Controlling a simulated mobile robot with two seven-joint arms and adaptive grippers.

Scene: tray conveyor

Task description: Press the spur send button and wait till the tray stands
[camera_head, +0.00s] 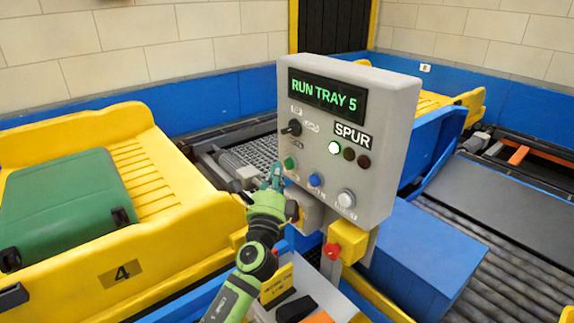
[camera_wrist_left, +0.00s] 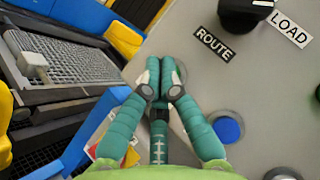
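The grey control box (camera_head: 372,110) stands in the middle of the head view. Its display (camera_head: 327,95) reads "RUN TRAY 5". Beside the SPUR label, the left lamp (camera_head: 334,147) glows green and two others are dark. Below are a green button (camera_head: 290,163), a blue button (camera_head: 315,180) and a pale button (camera_head: 346,198); their small labels are unreadable. My left gripper (camera_head: 276,176) is at the panel's lower left, by the green button. In the wrist view its fingers (camera_wrist_left: 161,72) are closed together, empty; contact is unclear. The blue button (camera_wrist_left: 227,130) is right of them.
A yellow tray marked 4 (camera_head: 165,262) carries a green case (camera_head: 65,210) at left. Another yellow tray (camera_head: 466,101) shows behind the box. A red button on a yellow housing (camera_head: 350,238) sits below the box. A roller conveyor (camera_head: 500,262) runs at right.

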